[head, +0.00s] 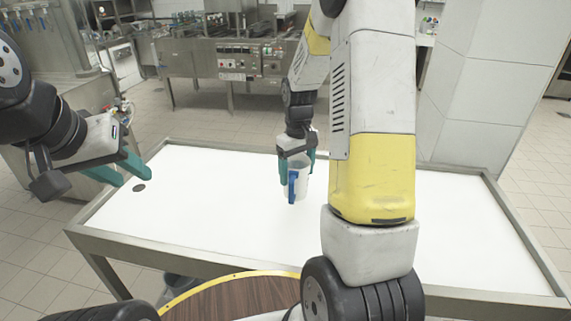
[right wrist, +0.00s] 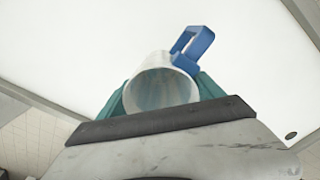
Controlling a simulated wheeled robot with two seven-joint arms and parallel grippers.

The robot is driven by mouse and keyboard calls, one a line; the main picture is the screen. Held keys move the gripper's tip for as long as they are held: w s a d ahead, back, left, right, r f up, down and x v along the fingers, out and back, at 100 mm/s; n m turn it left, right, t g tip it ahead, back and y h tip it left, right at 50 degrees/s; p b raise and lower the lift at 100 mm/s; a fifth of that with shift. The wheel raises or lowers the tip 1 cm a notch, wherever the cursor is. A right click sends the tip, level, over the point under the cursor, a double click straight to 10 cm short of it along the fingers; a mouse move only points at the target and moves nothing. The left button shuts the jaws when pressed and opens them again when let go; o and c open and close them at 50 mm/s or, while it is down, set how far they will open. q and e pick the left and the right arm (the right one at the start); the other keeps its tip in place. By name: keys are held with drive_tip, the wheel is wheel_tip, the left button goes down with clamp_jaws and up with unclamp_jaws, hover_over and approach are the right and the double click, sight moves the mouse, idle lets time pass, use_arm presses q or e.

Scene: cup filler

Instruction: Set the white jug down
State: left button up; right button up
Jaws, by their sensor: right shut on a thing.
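The white jug (head: 302,183) with a blue handle (head: 292,187) is upright over the middle of the white table. My right gripper (head: 297,168) is shut on it, with one teal finger on each side. In the right wrist view the jug (right wrist: 160,92) sits between the teal fingers (right wrist: 160,96), its round mouth facing the camera and the handle pointing up and right. I cannot tell whether its base touches the table. My left gripper (head: 133,178) is empty, its teal fingers apart, near the table's left end.
The white table (head: 230,215) has a raised grey rim (head: 180,248) and is clear around the jug. A small dark round spot (head: 139,188) is at its left end. Steel kitchen equipment (head: 235,60) stands behind, and a tiled pillar (head: 480,90) stands behind right.

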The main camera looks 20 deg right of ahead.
drive_tip(key=w, duration=0.1)
drive_tip(key=w+d, duration=0.1)
drive_tip(key=w, duration=0.1)
drive_tip(key=shift+w+d+f, duration=0.15)
drive_tip(key=shift+d, duration=0.15)
drive_tip(key=shift+w+f, duration=0.15)
drive_tip(key=shift+f, duration=1.6)
drive_tip(key=shift+f, duration=0.1)
drive_tip(key=o, duration=1.4)
